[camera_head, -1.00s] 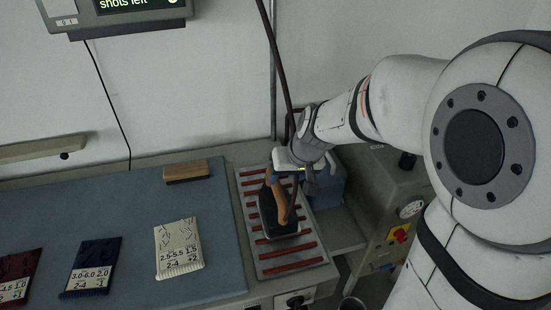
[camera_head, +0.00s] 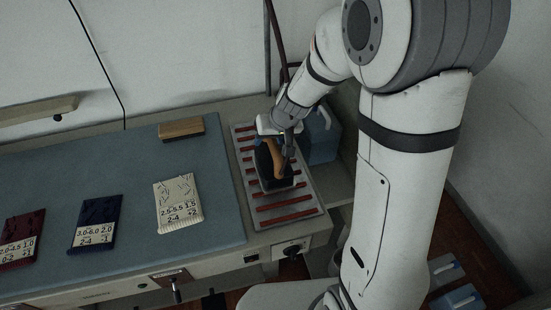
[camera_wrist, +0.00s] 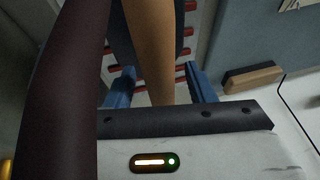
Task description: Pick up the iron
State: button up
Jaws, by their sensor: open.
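The iron (camera_head: 268,166) has a dark body and a tan handle (camera_head: 277,158). It rests on a metal stand with red bars (camera_head: 285,211) at the right end of the table. My gripper (camera_head: 287,152) is at the handle, seen from above. In the wrist view the tan handle (camera_wrist: 152,50) runs between the two blue fingers of my gripper (camera_wrist: 160,88), which stand apart with a gap on both sides. Part of the iron's body is hidden behind the handle and my gripper.
A dark red hose (camera_wrist: 62,90) passes close along the left of the wrist view. A wooden block (camera_head: 181,128) and several fabric pieces, one cream (camera_head: 178,203) and one navy (camera_head: 96,222), lie on the blue mat (camera_head: 130,175). A blue container (camera_head: 321,135) stands right of the stand.

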jog(key=shift+c, duration=0.2)
grip_shut()
jog(key=shift+w+r, duration=0.15)
jog(key=shift+r, duration=0.15)
notch_tip(320, 180, up, 10)
jog(key=shift+f+p, duration=0.1)
jog(key=shift+p, duration=0.2)
dwell(0.4)
